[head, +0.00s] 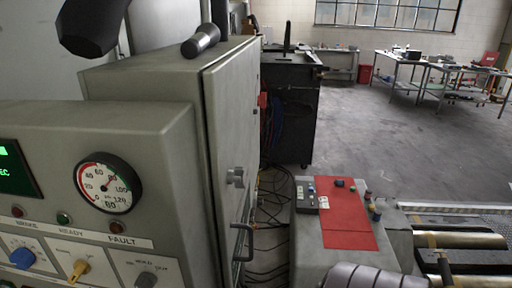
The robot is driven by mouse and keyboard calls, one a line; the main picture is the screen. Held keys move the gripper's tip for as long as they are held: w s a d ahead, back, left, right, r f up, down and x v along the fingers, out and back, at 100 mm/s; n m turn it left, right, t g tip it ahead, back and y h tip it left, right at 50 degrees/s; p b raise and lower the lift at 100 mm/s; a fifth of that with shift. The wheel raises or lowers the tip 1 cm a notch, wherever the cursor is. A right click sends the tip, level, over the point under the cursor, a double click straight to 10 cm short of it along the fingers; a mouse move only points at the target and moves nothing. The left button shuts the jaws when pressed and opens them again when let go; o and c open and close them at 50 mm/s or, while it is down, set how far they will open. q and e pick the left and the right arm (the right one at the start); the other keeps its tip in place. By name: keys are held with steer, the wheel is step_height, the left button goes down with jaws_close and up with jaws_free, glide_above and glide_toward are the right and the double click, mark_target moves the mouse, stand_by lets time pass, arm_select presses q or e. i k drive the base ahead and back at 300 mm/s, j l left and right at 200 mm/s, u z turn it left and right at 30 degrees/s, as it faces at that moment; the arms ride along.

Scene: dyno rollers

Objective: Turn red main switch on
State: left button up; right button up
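A grey control cabinet (150,75) stands close on the left, with its door side turned to the right. A small red part (262,100) shows past the far edge of this cabinet; it is too small to tell whether it is the red main switch or how it is set. No other part in view is clearly a red main switch. The cabinet's side carries a small grey latch (235,177) and a dark bar handle (241,243). I see no fingers of either gripper.
A grey panel with a dial (107,183), knobs and lamps fills the lower left. A low console with a red plate (345,213) and buttons stands at lower centre. Brass rollers (459,240) lie to its right. Cables cover the floor by the cabinet. Open floor (380,130) lies beyond.

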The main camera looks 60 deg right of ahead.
mark_target(261, 98)
steer(key=z, duration=1.7)
steer(key=k+l, duration=0.1)
steer(key=l, duration=0.2)
steer(key=l+u, duration=0.1)
steer(key=l, duration=0.25)
steer(key=k, duration=0.05)
